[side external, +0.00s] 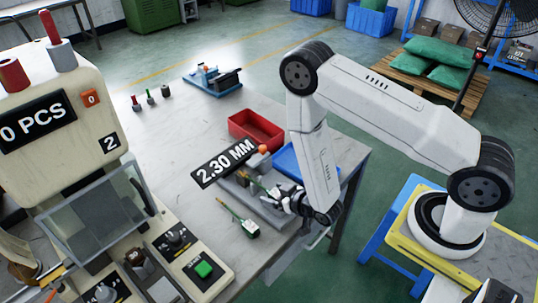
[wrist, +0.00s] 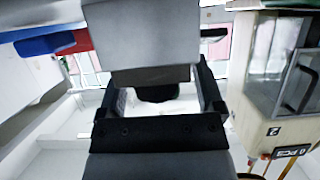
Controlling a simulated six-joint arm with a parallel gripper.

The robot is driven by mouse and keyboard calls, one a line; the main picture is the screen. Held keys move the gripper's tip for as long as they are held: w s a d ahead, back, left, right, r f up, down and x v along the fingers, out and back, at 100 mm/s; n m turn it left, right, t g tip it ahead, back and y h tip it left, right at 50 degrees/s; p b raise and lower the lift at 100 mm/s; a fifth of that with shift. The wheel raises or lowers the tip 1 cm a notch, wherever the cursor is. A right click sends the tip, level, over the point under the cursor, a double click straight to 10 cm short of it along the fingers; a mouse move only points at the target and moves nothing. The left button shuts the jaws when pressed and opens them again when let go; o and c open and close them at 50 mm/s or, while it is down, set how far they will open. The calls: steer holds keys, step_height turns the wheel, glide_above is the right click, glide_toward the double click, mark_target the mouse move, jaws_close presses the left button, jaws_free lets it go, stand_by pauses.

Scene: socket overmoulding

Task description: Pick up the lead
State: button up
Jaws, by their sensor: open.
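A green lead with a pale, brush-like end (side external: 249,228) lies on the table at the front, left of my gripper. My gripper (side external: 276,197) is low over the grey fixture, near its right end. Its jaws are open, and I cannot tell whether anything is between them. Another green strand (side external: 252,181) shows on the fixture just left of the jaws, partly hidden. In the wrist view, the dark gripper parts (wrist: 158,112) fill the middle, and no lead can be made out there.
A red bin (side external: 256,131) and a blue tray (side external: 293,160) stand behind the gripper. The gauge sign reading 2.30 MM (side external: 225,164) rises over the fixture. The moulding machine (side external: 60,110) stands at the left.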

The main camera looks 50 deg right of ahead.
jaws_close()
steer(key=shift+r, duration=0.1)
stand_by(0.4)
steer(key=shift+r, duration=4.9)
